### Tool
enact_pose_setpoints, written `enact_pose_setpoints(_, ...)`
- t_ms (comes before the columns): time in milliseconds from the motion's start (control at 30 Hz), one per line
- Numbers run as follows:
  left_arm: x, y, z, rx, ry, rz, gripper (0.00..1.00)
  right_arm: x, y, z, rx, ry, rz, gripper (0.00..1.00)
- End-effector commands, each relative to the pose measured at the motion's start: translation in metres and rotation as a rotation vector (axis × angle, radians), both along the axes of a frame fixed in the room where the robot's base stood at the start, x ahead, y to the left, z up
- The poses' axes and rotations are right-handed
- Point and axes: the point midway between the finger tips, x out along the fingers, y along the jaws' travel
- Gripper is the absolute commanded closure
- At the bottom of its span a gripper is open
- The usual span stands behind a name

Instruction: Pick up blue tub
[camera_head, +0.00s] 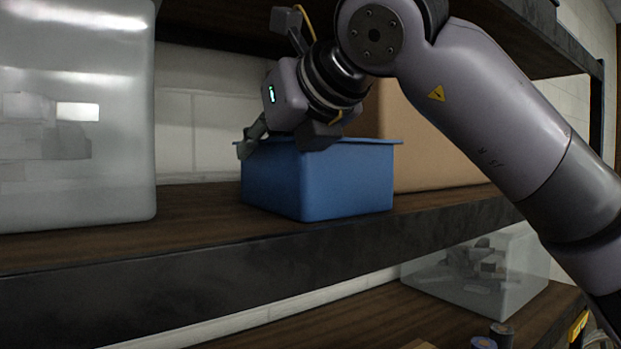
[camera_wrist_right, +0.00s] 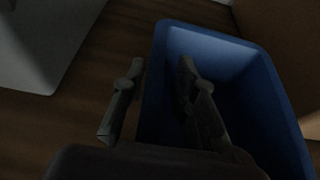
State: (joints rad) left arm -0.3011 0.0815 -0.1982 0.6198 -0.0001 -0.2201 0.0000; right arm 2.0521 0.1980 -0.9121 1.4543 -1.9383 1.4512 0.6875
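The blue tub (camera_head: 330,182) stands upright on the wooden shelf, and its open top shows in the right wrist view (camera_wrist_right: 228,50). My right gripper (camera_head: 262,143) is over the tub's left end in the head view. In the right wrist view, the right gripper (camera_wrist_right: 161,68) has its fingers apart, one outside the tub's near wall and one inside the tub. The wall runs between them, with a visible gap to the outer finger. Contact with the inner finger cannot be told. The tub's inside looks empty where it shows. My left gripper is not in view.
A large translucent bin (camera_head: 75,130) stands left of the tub. A cardboard box (camera_head: 425,150) is close behind and right. Another shelf board (camera_head: 540,65) hangs above. A clear bin (camera_head: 480,270) sits on the shelf below. Bare shelf lies between the translucent bin and the tub.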

Motion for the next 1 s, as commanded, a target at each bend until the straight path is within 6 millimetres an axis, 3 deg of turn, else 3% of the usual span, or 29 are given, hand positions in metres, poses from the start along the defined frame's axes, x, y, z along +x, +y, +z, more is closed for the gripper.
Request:
enact_pose_setpoints(67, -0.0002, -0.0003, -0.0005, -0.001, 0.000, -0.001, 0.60, -0.0002, -0.0002, -0.0001, 0.000, 0.000, 0.000, 0.74)
enact_pose_setpoints(467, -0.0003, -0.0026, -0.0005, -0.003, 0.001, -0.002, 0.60, -0.0003, -0.0005, 0.0001, 0.000, 0.000, 0.000, 1.00)
enact_pose_setpoints(1000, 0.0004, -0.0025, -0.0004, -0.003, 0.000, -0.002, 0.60, -0.0003, -0.0005, 0.0005, 0.000, 0.000, 0.000, 1.00)
